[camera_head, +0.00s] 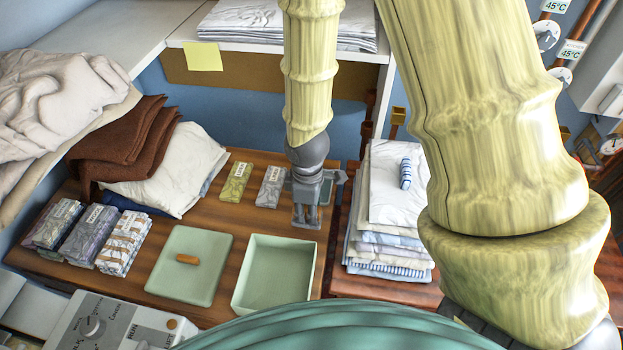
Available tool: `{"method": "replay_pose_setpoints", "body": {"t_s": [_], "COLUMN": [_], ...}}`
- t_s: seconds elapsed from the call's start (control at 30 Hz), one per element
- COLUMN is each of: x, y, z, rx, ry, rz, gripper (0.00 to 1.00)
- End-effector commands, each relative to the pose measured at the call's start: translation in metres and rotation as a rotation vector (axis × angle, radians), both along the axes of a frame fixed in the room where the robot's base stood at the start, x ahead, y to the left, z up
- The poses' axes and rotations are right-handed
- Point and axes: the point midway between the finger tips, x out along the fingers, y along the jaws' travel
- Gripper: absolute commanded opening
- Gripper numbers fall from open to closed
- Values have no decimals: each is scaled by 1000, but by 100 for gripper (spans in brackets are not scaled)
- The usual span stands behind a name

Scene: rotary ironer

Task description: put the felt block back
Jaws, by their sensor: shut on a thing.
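My gripper (306,214) points down over the right side of the brown wooden table, just behind the right part of the green open box. It is shut on a small grey thing between its fingers, which I take to be the felt block. The thing is hard to tell from the grey fingers, and I cannot tell whether it touches the table. A yellow-green labelled block (236,182) and a grey labelled block (270,187) lie to the left of the gripper. The pale green open box (240,290) looks empty. Its lid (190,250) lies beside it on the left.
Several stacked labelled packets (90,233) stand at the left. Brown and white cloths (180,165) lie behind them. Folded linen (385,245) with a blue striped roll (405,173) stands to the right. A control panel (100,325) is at front left.

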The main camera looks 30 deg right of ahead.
Motion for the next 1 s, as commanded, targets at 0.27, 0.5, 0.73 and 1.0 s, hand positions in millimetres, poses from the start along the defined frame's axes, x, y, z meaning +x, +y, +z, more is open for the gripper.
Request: {"method": "replay_pose_setpoints", "body": {"t_s": [0.27, 0.5, 0.73, 1.0], "x": [44, 83, 116, 126], "y": [-30, -57, -80, -87], "z": [-1, -6, -10, -16], "rx": [1, 1, 1, -1], "ry": [-1, -1, -1, 1], "rz": [-2, -4, -4, -1], "gripper": [7, 7, 7, 7]}}
